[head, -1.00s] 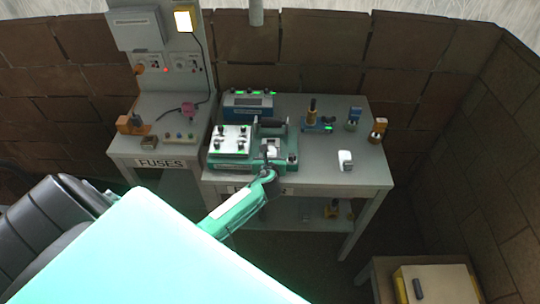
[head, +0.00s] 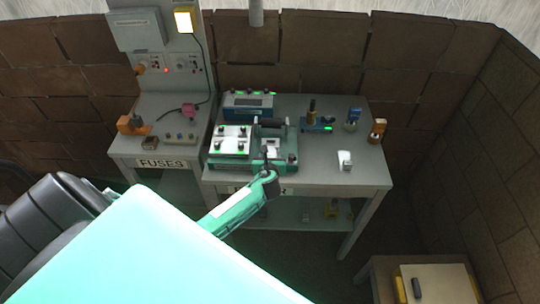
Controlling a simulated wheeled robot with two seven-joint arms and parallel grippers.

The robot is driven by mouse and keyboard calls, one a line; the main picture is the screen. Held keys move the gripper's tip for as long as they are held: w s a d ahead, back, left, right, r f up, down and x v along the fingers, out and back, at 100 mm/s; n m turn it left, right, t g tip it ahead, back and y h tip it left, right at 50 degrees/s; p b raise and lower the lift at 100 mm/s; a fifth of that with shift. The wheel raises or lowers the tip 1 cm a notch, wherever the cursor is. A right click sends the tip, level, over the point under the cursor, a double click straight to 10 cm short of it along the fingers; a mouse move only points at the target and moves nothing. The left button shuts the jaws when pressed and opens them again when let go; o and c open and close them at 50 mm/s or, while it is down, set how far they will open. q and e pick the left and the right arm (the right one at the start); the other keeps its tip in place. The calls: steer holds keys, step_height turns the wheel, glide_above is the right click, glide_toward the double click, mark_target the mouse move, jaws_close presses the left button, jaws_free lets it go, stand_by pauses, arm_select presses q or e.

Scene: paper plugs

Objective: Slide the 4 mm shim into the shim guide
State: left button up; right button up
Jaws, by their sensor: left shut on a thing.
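My left gripper (head: 267,159) is at the end of the teal arm from the left, over the front of the green-and-white fixture (head: 291,161) on the grey bench. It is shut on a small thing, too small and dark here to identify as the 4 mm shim. A pale block (head: 271,147) on the fixture is just behind the fingertips. I cannot tell which part of the fixture is the shim guide, or whether the held thing touches it. My right gripper is not in view.
A blue instrument box (head: 248,104) stands behind the fixture. A blue-based tool (head: 316,124), a blue-topped item (head: 352,120), an orange-topped item (head: 377,131) and a white item (head: 345,160) stand to the right. The bench (head: 372,174) is clear at its front right.

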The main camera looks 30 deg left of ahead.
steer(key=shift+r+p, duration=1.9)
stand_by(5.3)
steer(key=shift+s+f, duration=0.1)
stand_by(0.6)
